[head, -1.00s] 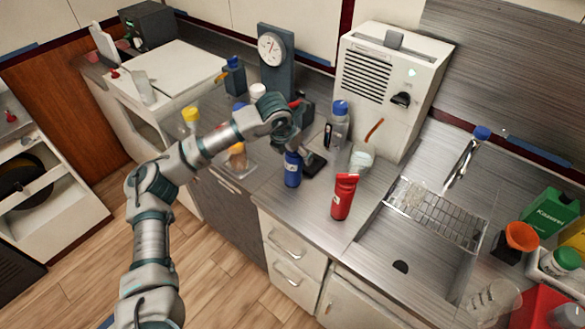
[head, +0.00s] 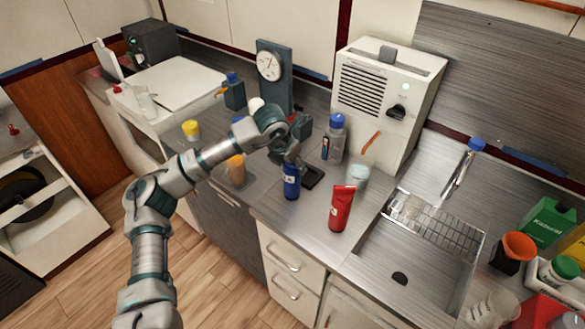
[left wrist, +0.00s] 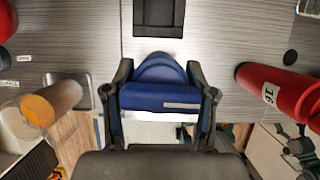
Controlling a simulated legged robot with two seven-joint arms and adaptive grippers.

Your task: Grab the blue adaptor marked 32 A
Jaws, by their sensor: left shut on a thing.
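The blue adaptor (head: 291,183) stands upright near the front edge of the metal counter in the head view. My left gripper (head: 291,163) reaches it from above and behind, shut on its upper part. In the left wrist view the blue adaptor (left wrist: 160,88) lies between the two dark fingers of my left gripper (left wrist: 160,97). Its pale label is too small to read. A red adaptor (head: 341,208), marked 16 in the left wrist view (left wrist: 278,92), stands apart to the right. My right gripper is out of view.
A dark flat block (head: 313,176) lies just behind the blue adaptor. A clear blue-capped bottle (head: 335,142) and a glass beaker (head: 357,176) stand behind the red one. A sink (head: 410,262) is at right. An orange-topped container (head: 236,168) stands at left.

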